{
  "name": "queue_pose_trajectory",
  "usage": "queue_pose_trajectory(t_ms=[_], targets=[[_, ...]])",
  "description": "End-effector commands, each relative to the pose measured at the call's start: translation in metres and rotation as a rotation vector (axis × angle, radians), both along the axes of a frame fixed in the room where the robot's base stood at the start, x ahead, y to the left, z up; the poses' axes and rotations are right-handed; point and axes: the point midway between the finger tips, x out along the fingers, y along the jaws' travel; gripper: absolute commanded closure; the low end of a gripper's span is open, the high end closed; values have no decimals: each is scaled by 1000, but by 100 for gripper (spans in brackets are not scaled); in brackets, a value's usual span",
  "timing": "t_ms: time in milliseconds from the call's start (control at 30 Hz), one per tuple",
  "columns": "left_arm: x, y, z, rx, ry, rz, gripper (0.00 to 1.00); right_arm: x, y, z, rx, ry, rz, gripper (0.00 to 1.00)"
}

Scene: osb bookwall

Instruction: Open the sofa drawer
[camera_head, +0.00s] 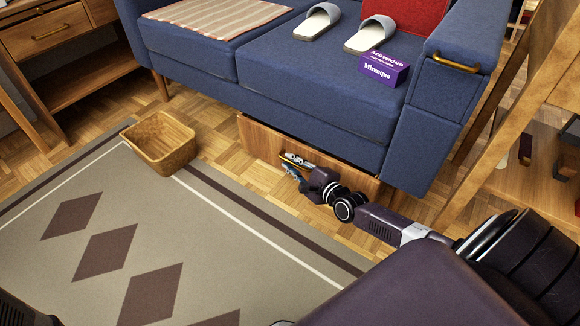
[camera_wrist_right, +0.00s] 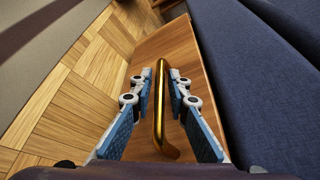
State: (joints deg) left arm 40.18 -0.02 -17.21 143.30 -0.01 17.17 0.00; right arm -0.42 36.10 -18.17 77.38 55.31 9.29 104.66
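The sofa drawer (camera_head: 262,143) has a plain wooden front and sits low under the blue sofa (camera_head: 300,75). Its front also fills the middle of the right wrist view (camera_wrist_right: 180,45). A brass bar handle (camera_wrist_right: 160,105) is on that front. My right gripper (camera_head: 290,163) is at the drawer front. In the right wrist view its two blue-padded fingers (camera_wrist_right: 160,85) stand on either side of the handle, with narrow gaps between pads and bar. In the head view the gripper hides the handle. My left gripper is not in view.
A wicker basket (camera_head: 160,143) stands on the rug's (camera_head: 200,235) corner, left of the drawer. Slippers (camera_head: 370,35) and a purple box (camera_head: 384,69) lie on the sofa seat. A wooden ladder-like frame (camera_head: 510,110) stands at the right. The floor before the drawer is clear.

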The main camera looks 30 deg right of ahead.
Motion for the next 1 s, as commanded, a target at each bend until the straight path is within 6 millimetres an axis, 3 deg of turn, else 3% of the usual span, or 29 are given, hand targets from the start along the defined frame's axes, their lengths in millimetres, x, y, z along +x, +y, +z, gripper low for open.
queue_pose_trajectory(t_ms=[367, 533, 1000], targets=[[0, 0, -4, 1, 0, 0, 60, 8, 1, -1, -1, 1, 1, 84], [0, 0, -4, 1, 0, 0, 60, 8, 1, -1, -1, 1, 1, 100], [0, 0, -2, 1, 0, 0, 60, 7, 3, -1, 0, 2, 1, 100]])
